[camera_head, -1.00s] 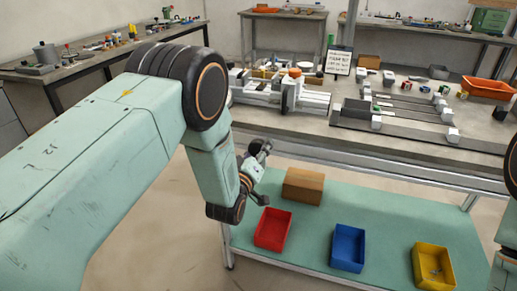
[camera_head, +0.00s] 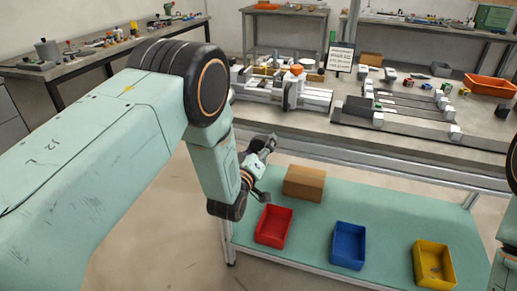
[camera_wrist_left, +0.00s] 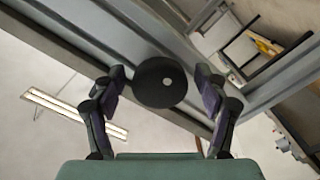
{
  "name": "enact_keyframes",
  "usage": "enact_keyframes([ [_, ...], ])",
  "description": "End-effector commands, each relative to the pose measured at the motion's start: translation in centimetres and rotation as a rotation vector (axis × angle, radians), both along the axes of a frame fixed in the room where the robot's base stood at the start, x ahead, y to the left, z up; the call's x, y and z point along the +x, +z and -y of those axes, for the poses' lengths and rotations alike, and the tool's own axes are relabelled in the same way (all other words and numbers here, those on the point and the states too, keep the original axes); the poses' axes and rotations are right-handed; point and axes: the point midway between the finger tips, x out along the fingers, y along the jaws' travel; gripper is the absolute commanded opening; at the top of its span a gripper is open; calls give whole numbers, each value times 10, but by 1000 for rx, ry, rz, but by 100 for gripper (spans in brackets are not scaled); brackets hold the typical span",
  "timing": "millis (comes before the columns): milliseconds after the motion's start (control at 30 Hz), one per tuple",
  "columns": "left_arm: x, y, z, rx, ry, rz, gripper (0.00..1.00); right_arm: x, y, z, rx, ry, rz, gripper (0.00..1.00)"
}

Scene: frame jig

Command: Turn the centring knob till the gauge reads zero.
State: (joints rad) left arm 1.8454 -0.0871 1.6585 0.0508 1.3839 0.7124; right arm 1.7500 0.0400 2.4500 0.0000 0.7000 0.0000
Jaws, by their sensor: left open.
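A dark round knob (camera_wrist_left: 160,82) with a pale centre dot shows in the left wrist view, in front of the grey bench frame. It sits between the two fingers of my left gripper (camera_head: 268,168), with a gap visible on each side. The gripper is open and not closed on the knob. In the head view this gripper is in front of the bench's near edge, above the green lower shelf, and I cannot make out the knob there. I cannot pick out a gauge or its reading in either view. My right gripper is not in view.
A grey and white fixture with a dark disc (camera_head: 290,95) stands on the bench, beside a sign (camera_head: 340,57) and dark rails (camera_head: 400,120). The green shelf (camera_head: 390,210) holds a cardboard box (camera_head: 304,184) and red (camera_head: 273,226), blue (camera_head: 348,246) and yellow (camera_head: 434,265) bins.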

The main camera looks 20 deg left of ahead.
Motion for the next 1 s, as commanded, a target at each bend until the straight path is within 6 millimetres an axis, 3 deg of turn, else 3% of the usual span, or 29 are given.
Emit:
enact_keyframes([
  [167, -13, 0, 0, 0, -1, -2, 73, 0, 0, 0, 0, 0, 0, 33],
  [700, -105, -1, -3, 1, 0, -3, 73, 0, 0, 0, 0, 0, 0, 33],
  [1000, -120, 0, -4, 0, 0, -1, 73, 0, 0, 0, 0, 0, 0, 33],
])
